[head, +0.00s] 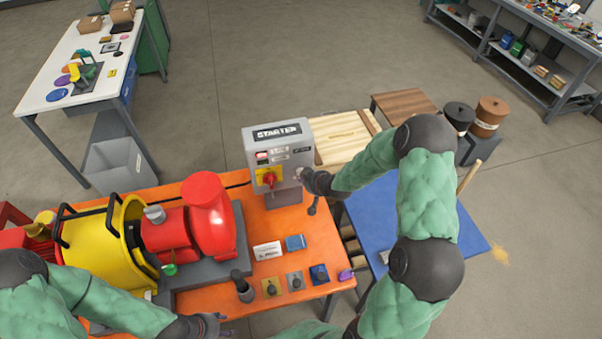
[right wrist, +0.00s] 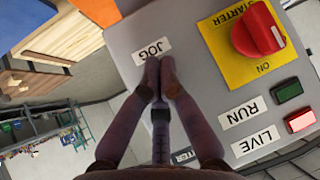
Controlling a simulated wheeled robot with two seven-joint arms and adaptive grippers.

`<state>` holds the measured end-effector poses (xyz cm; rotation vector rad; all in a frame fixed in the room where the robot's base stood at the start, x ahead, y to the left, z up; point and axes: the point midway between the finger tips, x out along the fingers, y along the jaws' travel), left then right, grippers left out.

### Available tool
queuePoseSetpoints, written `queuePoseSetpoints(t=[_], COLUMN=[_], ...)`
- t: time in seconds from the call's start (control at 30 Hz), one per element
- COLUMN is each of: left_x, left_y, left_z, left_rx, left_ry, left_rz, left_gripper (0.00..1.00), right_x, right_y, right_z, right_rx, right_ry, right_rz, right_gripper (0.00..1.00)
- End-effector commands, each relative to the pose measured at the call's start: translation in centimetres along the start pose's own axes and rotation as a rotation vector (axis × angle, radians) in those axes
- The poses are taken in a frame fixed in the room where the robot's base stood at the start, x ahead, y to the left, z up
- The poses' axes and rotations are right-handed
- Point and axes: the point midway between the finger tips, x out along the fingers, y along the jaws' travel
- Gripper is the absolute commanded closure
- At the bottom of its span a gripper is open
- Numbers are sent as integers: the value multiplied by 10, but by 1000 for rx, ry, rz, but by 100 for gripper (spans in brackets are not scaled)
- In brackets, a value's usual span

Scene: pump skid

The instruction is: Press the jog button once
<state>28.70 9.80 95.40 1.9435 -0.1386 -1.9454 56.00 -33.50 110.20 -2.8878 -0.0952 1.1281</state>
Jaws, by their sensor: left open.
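The grey starter box (head: 250,150) stands upright on the orange bench, with a red rotary switch (head: 269,179) on a yellow plate. In the right wrist view its panel (right wrist: 190,75) shows a JOG label (right wrist: 151,50), the red switch (right wrist: 258,30), a dark green RUN piece (right wrist: 288,90) and a lit LIVE lamp (right wrist: 301,121). My right gripper (head: 302,174) is at the panel's right side. Its fingertips (right wrist: 160,62) are together, empty, right beside the JOG label. The jog button is not visible; the fingertips may cover it. My left gripper (head: 219,325) is open and empty at the bench's front edge.
A red and yellow pump (head: 207,215) fills the left of the orange bench (head: 265,221). Small blocks (head: 295,281), a white card (head: 267,251) and a dark upright post (head: 242,287) sit in front of the box. A blue-topped table (head: 370,215) lies to the right.

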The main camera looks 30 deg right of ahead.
Motion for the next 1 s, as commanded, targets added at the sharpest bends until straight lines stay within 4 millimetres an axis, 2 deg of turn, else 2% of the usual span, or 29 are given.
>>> queuePoseSetpoints(t=[1.0], left_x=[5], left_y=[-2], left_z=[0], left_rx=[0], left_ry=[0], left_rz=[0], left_gripper=[49], right_x=[7], right_y=[3], right_z=[-7], right_rx=[0], right_ry=[0], right_rz=[0], right_gripper=[100])
